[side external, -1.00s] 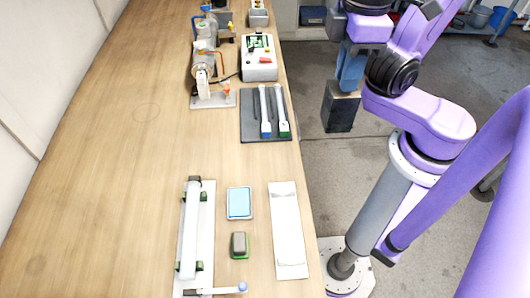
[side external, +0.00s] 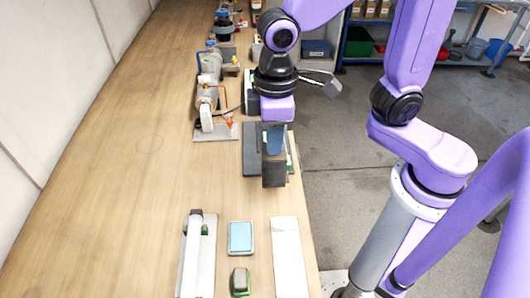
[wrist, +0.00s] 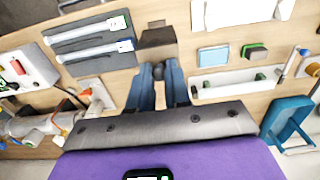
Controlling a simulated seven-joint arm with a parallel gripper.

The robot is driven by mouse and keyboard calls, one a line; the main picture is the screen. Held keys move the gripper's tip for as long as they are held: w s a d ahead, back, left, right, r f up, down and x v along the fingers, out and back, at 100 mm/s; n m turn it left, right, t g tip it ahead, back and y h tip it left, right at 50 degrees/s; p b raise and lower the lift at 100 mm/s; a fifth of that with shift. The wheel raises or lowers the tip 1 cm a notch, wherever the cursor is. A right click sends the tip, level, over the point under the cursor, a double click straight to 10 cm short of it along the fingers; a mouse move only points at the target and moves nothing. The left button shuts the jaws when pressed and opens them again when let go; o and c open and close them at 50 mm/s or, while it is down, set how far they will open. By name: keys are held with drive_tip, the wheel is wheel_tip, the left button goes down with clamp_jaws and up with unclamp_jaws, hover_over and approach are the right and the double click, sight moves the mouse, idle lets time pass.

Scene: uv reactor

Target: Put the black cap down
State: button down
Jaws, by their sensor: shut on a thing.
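The black cap (side external: 274,171) is a dark, box-like block hanging below my gripper (side external: 274,150) in the side view. In the wrist view the cap (wrist: 157,40) shows beyond the two blue fingers of my gripper (wrist: 160,72), which are shut on it. The cap is over the right part of the table, near the dark mat with the two long tools. It appears to be above the surface, but its exact height is hard to tell. In the side view the cap and arm hide part of the mat.
The dark mat (wrist: 85,45) holds two long tools. A blue-topped pad (side external: 240,237), a small green-and-grey block (side external: 240,280), a white tray (side external: 288,260) and a long white tube fixture (side external: 194,255) lie nearer. Pump equipment (side external: 208,90) stands farther back. The left table area is clear.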

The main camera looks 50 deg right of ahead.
drive_tip(key=shift+w+a+f, duration=0.25)
drive_tip(key=shift+w+f, duration=0.1)
drive_tip(key=shift+f, duration=0.15)
drive_tip(key=shift+w+a+f, duration=0.2)
drive_tip(key=shift+w+f, duration=0.15)
drive_tip(key=shift+f, duration=1.8)
drive_tip(key=c, duration=1.1)
unclamp_jaws()
wheel_tip(320, 180, up, 12)
hover_over(265, 150)
drive_tip(key=s+d+f+n, duration=0.1)
drive_tip(key=s+d+f, duration=0.1)
drive_tip(key=s+d, duration=0.2)
drive_tip(key=s+d+f+n, duration=0.1)
drive_tip(key=s+d+f, duration=0.1)
drive_tip(key=s+d, duration=0.2)
drive_tip(key=s+d+f+n, duration=0.1)
drive_tip(key=s+d+f, duration=0.2)
drive_tip(key=d, duration=0.3)
drive_tip(key=shift+s+d+f+n, duration=0.1)
drive_tip(key=shift+s+d+n, duration=0.15)
drive_tip(key=shift+s, duration=0.25)
